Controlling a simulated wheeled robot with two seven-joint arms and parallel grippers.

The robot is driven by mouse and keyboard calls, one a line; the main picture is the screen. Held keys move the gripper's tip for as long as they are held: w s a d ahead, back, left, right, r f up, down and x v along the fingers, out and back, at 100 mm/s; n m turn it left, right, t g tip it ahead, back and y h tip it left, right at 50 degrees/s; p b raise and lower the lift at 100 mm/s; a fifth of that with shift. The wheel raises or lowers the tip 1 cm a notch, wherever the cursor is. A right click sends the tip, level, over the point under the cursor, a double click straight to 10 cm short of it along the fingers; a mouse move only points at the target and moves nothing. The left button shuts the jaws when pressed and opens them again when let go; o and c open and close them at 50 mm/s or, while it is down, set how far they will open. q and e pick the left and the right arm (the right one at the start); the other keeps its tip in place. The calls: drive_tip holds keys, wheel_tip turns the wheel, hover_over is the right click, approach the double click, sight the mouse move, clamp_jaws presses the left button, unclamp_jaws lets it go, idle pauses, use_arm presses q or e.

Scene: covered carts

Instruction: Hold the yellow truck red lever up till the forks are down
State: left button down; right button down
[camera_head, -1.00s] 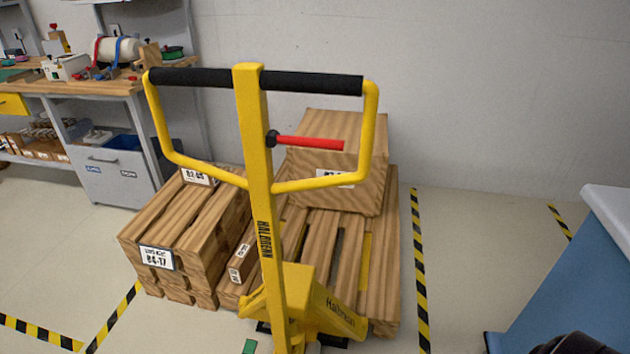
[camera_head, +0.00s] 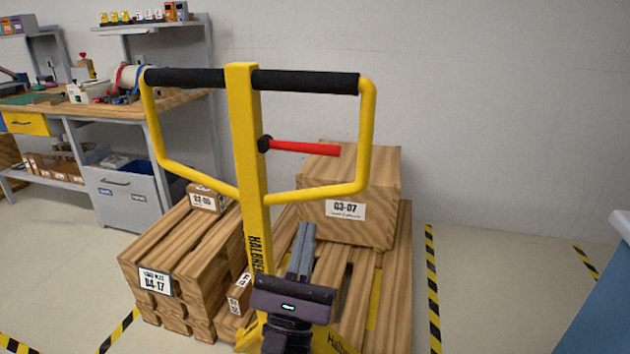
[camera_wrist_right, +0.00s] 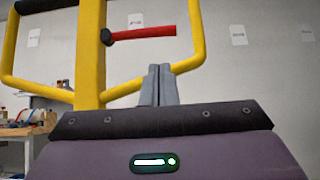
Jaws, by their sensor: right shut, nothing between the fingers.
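The yellow pallet truck's handle (camera_head: 245,150) stands upright in the middle of the head view, with black grips on its top bar. The red lever (camera_head: 304,147) sticks out to the right from a black pivot on the handle's post. It also shows in the right wrist view (camera_wrist_right: 145,33). My right gripper (camera_head: 304,232) is shut and empty, below the lever and just right of the post. In the right wrist view its fingertips (camera_wrist_right: 157,70) point up, apart from the lever. The forks are mostly hidden under the pallet and its load. My left gripper is not in view.
A wooden box (camera_head: 350,190) sits on the pallet (camera_head: 400,270) behind the handle. Stacked wooden pieces (camera_head: 165,265) stand at the left. A workbench (camera_head: 110,110) is at the back left, and a blue surface (camera_head: 600,310) at the right edge. Striped floor tape (camera_head: 432,290) runs beside the pallet.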

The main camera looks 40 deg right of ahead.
sight(306, 148)
drive_tip(key=shift+w+r, duration=0.1)
